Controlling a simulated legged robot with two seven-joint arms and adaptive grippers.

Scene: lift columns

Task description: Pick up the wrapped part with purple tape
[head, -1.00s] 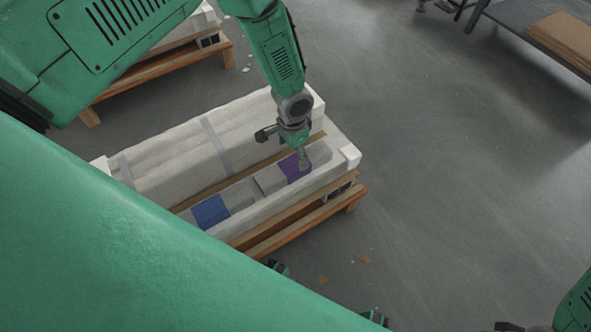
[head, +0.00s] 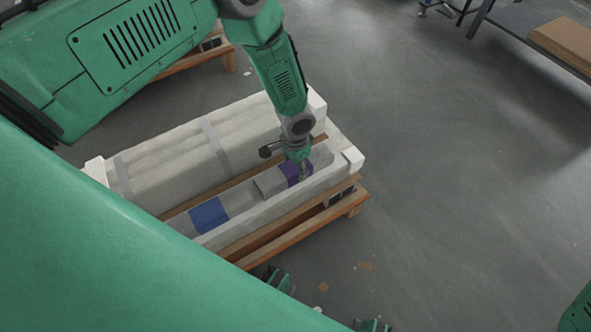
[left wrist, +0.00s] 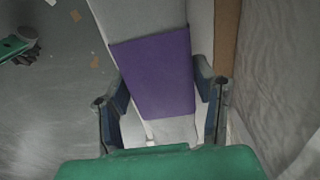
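The wrapped part with purple tape (head: 288,171) lies in a pale slot at the right end of the near row. My left gripper (head: 299,174) is down over it from above, hiding some of the tape. In the left wrist view the purple tape (left wrist: 155,75) fills the middle. The fingers of my left gripper (left wrist: 158,82) are open and stand on both sides of the part, very close to its edges. I cannot tell whether they touch it.
A part with blue tape (head: 209,215) lies to the left in the same row. A long wrapped bundle (head: 175,165) lies behind. All sit on a wooden pallet (head: 290,232). Another pallet (head: 190,60) stands at the upper left. Open floor (head: 440,190) spreads to the right.

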